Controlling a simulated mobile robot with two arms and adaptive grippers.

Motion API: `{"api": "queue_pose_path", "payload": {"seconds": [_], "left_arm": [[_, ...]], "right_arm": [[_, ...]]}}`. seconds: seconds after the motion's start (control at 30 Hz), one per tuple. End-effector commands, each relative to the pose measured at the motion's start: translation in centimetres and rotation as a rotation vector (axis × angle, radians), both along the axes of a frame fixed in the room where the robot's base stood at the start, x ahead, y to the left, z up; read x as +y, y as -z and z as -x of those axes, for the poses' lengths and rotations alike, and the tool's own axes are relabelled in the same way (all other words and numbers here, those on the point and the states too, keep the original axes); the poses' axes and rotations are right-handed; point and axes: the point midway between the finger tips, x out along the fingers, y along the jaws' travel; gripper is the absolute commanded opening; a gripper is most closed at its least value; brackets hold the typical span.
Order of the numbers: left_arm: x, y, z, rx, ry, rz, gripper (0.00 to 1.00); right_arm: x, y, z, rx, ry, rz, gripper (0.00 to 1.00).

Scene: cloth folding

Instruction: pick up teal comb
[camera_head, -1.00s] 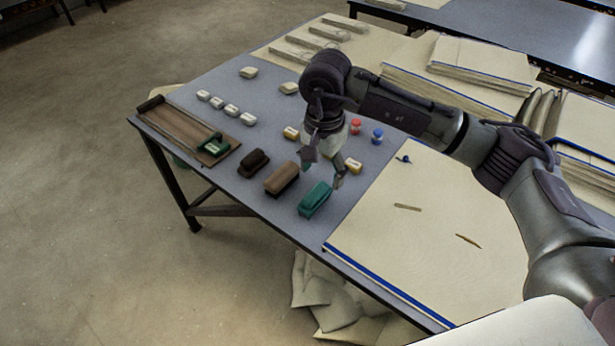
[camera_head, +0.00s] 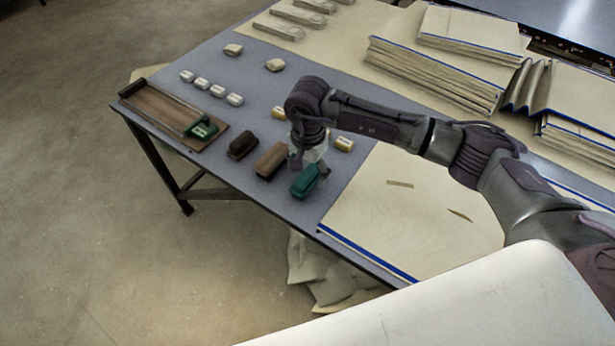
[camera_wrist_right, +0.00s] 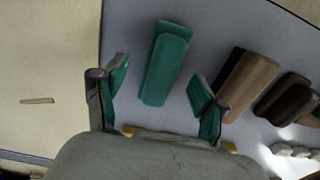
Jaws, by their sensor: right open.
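The teal comb (camera_head: 306,181) is a block-shaped piece lying on the grey table near its front edge. In the right wrist view the teal comb (camera_wrist_right: 165,64) lies just ahead of and between the two fingers. My right gripper (camera_head: 309,166) is right over or beside the comb in the head view, its fingers partly hidden. In the right wrist view my right gripper (camera_wrist_right: 158,86) is open and empty, with teal pads on either side of the comb's near end. Whether the fingers touch the comb cannot be told. My left gripper is not in view.
A brown block (camera_head: 271,160) and a dark brown block (camera_head: 242,146) lie close left of the comb. A wooden tray (camera_head: 165,110) with a green piece (camera_head: 201,131) is farther left. A cream board with a blue edge (camera_head: 372,255) lies right. Cloth stacks (camera_head: 433,75) stand behind.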

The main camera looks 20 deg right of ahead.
Motion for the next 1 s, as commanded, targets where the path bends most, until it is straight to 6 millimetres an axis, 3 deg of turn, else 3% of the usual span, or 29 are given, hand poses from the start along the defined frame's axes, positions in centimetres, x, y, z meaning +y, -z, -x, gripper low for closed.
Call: {"api": "queue_pose_path", "payload": {"seconds": [0.2,0.47,0.87,1.0], "left_arm": [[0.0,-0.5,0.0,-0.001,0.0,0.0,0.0],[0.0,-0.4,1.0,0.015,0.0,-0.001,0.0],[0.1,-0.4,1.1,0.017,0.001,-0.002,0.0],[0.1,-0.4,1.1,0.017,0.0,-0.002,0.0]], "right_arm": [[0.0,2.7,-0.1,0.003,0.0,0.0,0.71],[0.0,3.0,-0.2,0.0,-0.001,0.0,0.71],[0.0,3.0,-0.1,0.001,0.0,-0.001,0.06],[0.0,3.0,-0.2,0.0,0.0,0.0,0.05]]}}
